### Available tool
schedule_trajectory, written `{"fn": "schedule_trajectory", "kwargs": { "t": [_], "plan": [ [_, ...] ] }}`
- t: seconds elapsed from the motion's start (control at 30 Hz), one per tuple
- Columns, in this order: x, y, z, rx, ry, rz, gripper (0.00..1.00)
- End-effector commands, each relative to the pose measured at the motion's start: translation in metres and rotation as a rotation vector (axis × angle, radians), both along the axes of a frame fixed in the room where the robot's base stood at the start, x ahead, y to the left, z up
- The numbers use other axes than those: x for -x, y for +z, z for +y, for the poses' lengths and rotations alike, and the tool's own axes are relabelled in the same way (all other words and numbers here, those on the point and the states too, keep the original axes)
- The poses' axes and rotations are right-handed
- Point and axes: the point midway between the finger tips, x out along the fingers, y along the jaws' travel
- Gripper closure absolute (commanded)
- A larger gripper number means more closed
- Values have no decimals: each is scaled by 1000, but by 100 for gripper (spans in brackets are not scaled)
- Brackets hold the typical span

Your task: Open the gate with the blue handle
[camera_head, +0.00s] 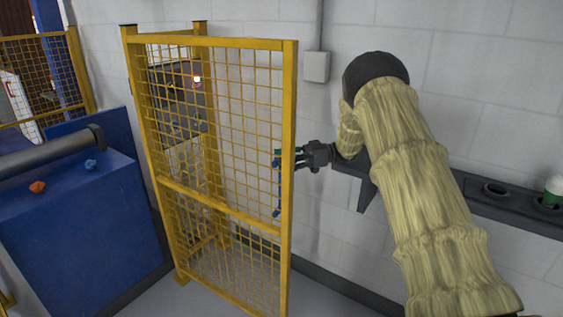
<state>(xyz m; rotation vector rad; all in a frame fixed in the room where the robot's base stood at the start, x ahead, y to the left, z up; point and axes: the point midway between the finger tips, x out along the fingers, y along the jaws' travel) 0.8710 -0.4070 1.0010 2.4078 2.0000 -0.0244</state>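The gate (290,110) is a yellow frame with wire mesh, standing upright in the middle of the head view. Its blue handle (278,185) is a vertical bar near the gate's right edge, partly hidden behind the yellow upright. My gripper (301,157) is dark and points left, just right of that upright, at the height of the handle's upper part. Its fingers look spread, with nothing seen between them. I cannot tell whether they touch the gate. My arm comes in from the lower right in a pale yellow cover.
A blue machine (80,225) with a dark roller (50,153) stands left of the gate. A dark shelf (470,205) with a green-and-white object (553,192) runs along the white wall at right. A grey box (316,66) is on the wall.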

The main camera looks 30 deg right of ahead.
Motion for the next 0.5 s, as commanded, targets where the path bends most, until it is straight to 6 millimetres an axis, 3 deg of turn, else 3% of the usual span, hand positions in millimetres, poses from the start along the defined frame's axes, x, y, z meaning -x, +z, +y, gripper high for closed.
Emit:
{"fn": "schedule_trajectory", "kwargs": {
  "t": [0.03,0.5],
  "plan": [
    [-6,9,-4,-8,1,-13,59],
    [-36,-14,-8,-5,2,20,59]
  ]
}}
